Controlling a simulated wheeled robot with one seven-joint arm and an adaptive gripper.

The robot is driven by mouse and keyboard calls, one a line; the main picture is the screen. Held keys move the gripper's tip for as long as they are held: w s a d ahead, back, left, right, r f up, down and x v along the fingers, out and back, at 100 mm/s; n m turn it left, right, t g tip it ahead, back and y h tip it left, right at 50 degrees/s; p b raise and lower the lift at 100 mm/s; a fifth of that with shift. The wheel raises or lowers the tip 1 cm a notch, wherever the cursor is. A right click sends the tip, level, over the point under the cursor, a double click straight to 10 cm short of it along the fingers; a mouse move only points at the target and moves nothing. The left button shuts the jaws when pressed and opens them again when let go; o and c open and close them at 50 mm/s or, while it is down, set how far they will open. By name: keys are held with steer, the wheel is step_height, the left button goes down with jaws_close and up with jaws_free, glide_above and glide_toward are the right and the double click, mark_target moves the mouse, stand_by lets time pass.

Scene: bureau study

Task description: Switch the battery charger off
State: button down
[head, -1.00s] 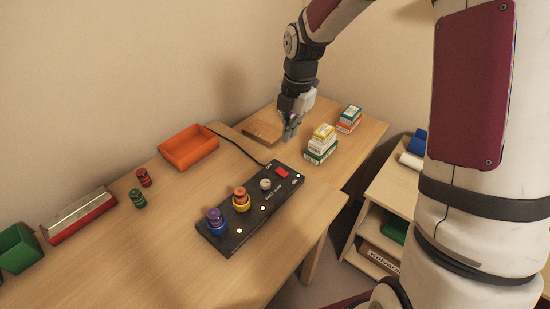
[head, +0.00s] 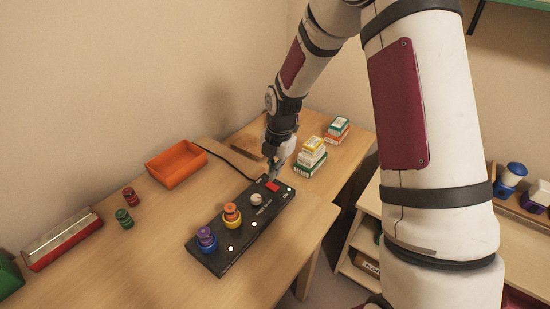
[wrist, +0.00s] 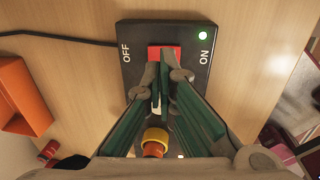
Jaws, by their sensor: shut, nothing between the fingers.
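The battery charger (head: 235,240) is a long black box on the wooden desk. It has a red switch (head: 272,186) at its far end, a white knob (head: 256,199) and stacked coloured round pieces in its slots. In the wrist view the red switch (wrist: 164,52) sits between the words OFF on the left and ON on the right.
Stacked small boxes (head: 311,157) stand right of my gripper, with more boxes (head: 338,130) behind. An orange tray (head: 177,165) lies to the left. Red (head: 130,197) and green (head: 124,218) pieces stand near a red-and-grey case (head: 62,240). A black cable runs behind the charger.

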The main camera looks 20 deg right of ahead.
mark_target(271, 185)
steer(key=shift+w+a+f, duration=0.1)
steer(key=shift+f, duration=0.85)
steer(key=shift+w+a+f, duration=0.1)
steer(key=shift+f, duration=0.8)
steer(key=shift+f, duration=0.1)
steer(key=shift+w+a+f+b, duration=0.15)
steer(key=shift+w+f+b, duration=0.15)
steer(key=shift+b, duration=0.2)
steer(key=shift+s+f, duration=0.1)
steer(key=shift+s, duration=0.1)
